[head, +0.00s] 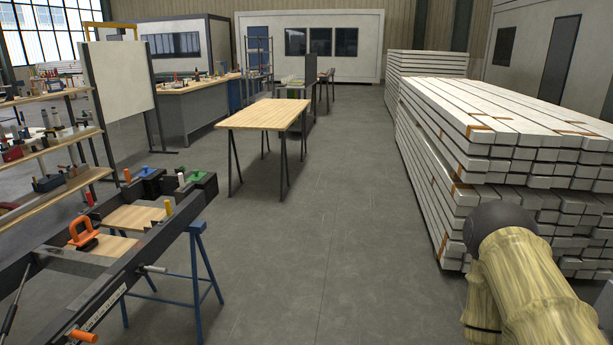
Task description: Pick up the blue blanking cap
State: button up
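A small blue piece (146,171), which may be the blue blanking cap, sits on top of a dark box at the far end of the dark frame (150,245). It is too small to make out its exact shape. A similar green piece (197,176) sits on the dark box to its right. My gripper is not in view; only part of my arm, in a yellowish cover, shows at the lower right, well apart from the frame.
The frame rests on blue trestles (199,265) and carries wooden boards (134,218) and an orange-handled tool (83,233). Shelves (60,190) stand at left. A bare wooden table (265,114) stands ahead. Stacked white beams (500,110) fill the right. The middle floor is clear.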

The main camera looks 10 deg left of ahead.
aim_at(147, 171)
jog(key=i, duration=4.1)
jog(key=u, duration=3.1)
